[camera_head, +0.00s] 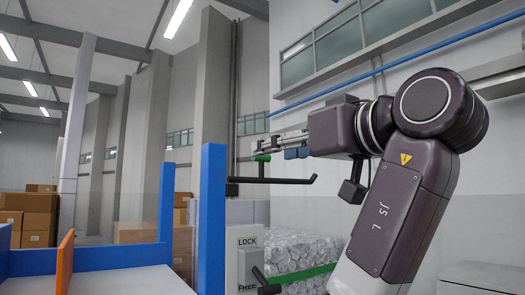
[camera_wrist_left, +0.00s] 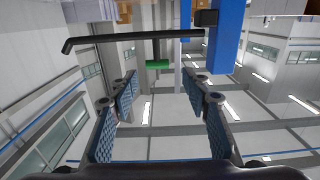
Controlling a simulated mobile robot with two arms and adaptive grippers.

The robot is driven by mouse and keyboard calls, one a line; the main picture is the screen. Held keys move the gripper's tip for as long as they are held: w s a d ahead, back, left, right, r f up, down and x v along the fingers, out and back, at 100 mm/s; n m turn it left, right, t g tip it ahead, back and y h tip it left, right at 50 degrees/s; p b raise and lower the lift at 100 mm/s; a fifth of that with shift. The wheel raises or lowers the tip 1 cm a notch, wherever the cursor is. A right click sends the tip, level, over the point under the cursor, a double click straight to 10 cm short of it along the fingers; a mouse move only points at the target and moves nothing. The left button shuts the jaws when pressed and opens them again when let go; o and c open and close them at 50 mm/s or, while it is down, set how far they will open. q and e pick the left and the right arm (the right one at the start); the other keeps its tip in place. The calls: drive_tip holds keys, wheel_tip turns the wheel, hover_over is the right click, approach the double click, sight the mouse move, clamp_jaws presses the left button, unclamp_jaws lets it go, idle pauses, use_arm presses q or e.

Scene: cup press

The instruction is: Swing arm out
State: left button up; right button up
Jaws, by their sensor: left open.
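A black swing arm (camera_head: 285,181) reaches out to the right from a blue post (camera_head: 212,215) in the head view, its tip bent up. A short black rod rises from it to a green cap (camera_head: 261,158). The wrist view shows the black arm (camera_wrist_left: 120,39) across the top, with the green cap (camera_wrist_left: 158,65) centred beyond the fingers. My left gripper (camera_head: 268,146) is close to the green cap. The wrist view shows its blue-padded fingers (camera_wrist_left: 165,93) wide apart with nothing between them. I cannot tell whether it touches the cap. My right gripper is out of view.
A block of wrapped clear items (camera_head: 300,255) stands behind. Blue rails and an orange divider (camera_head: 65,265) are at left, cardboard boxes (camera_head: 38,213) farther back.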

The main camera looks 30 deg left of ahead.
use_arm(q)
drive_tip(key=x, duration=0.2)
drive_tip(key=p+x, duration=0.1)
drive_tip(key=x, duration=0.1)
drive_tip(key=p+x, duration=0.1)
drive_tip(key=x, duration=0.1)
drive_tip(key=shift+w+d, duration=0.1)
drive_tip(key=shift+w, duration=0.2)
drive_tip(key=shift+a, duration=0.35)
drive_tip(key=shift+d, duration=0.2)
drive_tip(key=shift+c, duration=0.4)
drive_tip(key=shift+a, duration=0.1)
clamp_jaws()
